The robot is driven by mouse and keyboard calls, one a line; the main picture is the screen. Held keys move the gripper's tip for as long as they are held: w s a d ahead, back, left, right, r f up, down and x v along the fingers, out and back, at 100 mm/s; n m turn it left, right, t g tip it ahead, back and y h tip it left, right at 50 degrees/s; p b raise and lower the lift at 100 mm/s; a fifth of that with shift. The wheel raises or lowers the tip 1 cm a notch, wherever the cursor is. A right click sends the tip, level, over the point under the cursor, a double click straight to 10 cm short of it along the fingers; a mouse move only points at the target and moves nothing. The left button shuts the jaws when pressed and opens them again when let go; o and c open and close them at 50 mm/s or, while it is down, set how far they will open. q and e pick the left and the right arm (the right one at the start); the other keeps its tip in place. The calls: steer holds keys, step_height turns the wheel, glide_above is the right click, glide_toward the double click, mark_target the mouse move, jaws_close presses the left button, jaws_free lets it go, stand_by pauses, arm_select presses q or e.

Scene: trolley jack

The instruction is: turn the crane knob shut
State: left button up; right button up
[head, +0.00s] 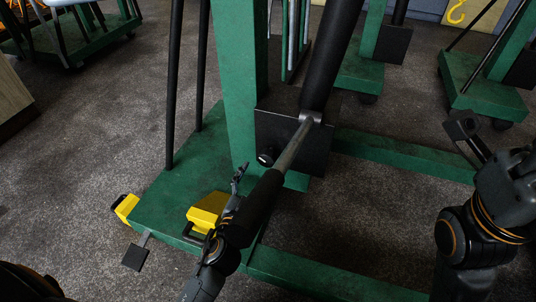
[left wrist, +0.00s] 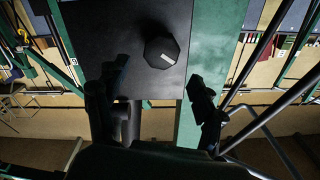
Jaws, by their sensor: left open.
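The crane knob (head: 267,156) is a small dark knob on the lower front of the black pump box (head: 312,155) at the foot of the green crane post. In the left wrist view the knob (left wrist: 160,47) is a black faceted disc with a short white mark near its lower right edge. My left gripper (head: 239,178) is below and left of the knob in the head view, apart from it. In the left wrist view my left gripper (left wrist: 155,95) has its fingers spread with nothing between them, and the knob shows beyond the fingertips.
The green crane base (head: 165,200) carries a yellow block (head: 208,212), with a black pedal (head: 135,258) at its side. A thick black cylinder (head: 332,55) slants above the pump box. Other green stands (head: 485,90) are at the back. My right arm is at the right.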

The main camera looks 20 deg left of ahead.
mark_target(268, 162)
arm_select(q)
steer(key=w, duration=0.7)
steer(key=shift+w+d, duration=0.1)
steer(key=shift+w, duration=0.3)
steer(key=c, duration=1.2)
steer(key=shift+o, duration=0.2)
steer(key=m, duration=0.5)
steer(key=shift+d+f, duration=0.1)
steer(key=shift+d, duration=0.05)
steer(key=m, duration=0.5)
steer(key=shift+d+f, duration=0.1)
steer(key=shift+m, duration=0.5)
